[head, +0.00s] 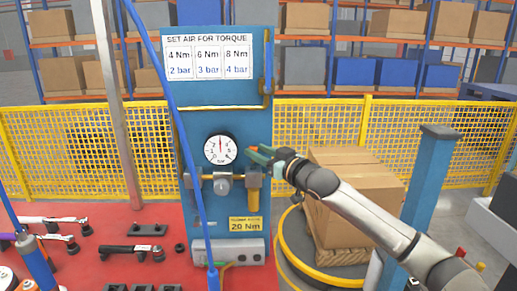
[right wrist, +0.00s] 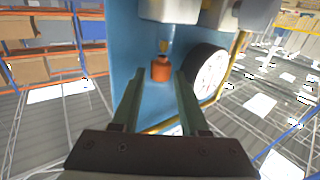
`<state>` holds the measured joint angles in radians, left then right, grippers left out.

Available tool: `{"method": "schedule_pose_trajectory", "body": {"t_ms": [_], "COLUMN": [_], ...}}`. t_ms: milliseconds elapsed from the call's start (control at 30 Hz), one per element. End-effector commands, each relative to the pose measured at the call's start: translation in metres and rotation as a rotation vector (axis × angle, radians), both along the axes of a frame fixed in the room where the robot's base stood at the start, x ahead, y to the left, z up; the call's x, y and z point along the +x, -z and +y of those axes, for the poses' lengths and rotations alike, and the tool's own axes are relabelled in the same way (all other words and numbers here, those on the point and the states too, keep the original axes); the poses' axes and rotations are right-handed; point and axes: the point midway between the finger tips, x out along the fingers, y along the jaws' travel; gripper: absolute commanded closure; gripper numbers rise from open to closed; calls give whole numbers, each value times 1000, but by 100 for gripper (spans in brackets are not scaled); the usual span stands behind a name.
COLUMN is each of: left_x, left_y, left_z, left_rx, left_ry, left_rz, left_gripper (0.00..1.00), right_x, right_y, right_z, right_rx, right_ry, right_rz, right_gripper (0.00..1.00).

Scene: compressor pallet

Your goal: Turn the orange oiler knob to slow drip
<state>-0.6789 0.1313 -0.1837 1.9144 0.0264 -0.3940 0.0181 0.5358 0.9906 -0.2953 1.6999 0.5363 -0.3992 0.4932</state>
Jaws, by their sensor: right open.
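The orange oiler knob (right wrist: 160,70) shows in the right wrist view as a short orange cylinder under a clear amber neck and a grey body (right wrist: 175,10). My right gripper (right wrist: 157,84) is open, and its two green fingers point toward the knob, one on each side of it in the picture. I cannot tell whether they touch it. In the head view my right gripper (head: 258,153) is just right of the pressure gauge (head: 220,149), above the oiler's amber bowl (head: 254,203). The knob is not clear there. My left gripper is not in view.
The blue panel (head: 225,121) carries the gauge, a regulator (head: 223,185) and a torque sign (head: 209,60). A blue hose (head: 178,110) hangs in front. Tools lie on the red bench (head: 105,230). A boxed pallet (head: 350,210) stands right, with a blue post (head: 424,190) beside it.

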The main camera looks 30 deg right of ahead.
Motion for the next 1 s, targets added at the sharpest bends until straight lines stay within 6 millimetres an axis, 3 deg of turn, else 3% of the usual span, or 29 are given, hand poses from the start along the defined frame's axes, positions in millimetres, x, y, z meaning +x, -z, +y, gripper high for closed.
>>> {"method": "schedule_pose_trajectory", "body": {"t_ms": [333,733,1000], "left_x": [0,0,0], "left_y": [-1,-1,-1], "left_z": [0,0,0], "left_rx": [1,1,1], "left_ry": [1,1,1], "left_rz": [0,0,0], "left_gripper": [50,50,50], "right_x": [3,3,3], "right_y": [1,0,0], "right_z": [1,1,1], "right_rx": [0,0,0], "right_ry": [-1,-1,0], "right_rz": [1,1,1], "right_gripper": [56,100,100]}}
